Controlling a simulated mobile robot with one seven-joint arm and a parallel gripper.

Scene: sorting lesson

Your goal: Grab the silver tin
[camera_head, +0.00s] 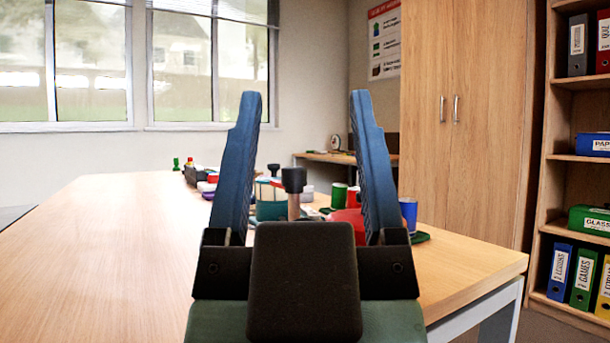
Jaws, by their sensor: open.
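My gripper (305,100) is open, with its two blue fingers pointing up and apart, and nothing is seen held between them. Beyond it is a table (110,235) with a cluster of small objects on its right part. I cannot make out a silver tin for certain. My fingers and the black gripper body hide part of the cluster. A small whitish-grey item (307,193) shows between the fingers, too small to name.
A teal and cream container (270,200), a black-topped wooden item (294,182), green and red cups (339,194) and a blue cup (409,213) show around the fingers. The table's left side is clear. A cabinet (470,110) and bookshelf (575,185) stand at right.

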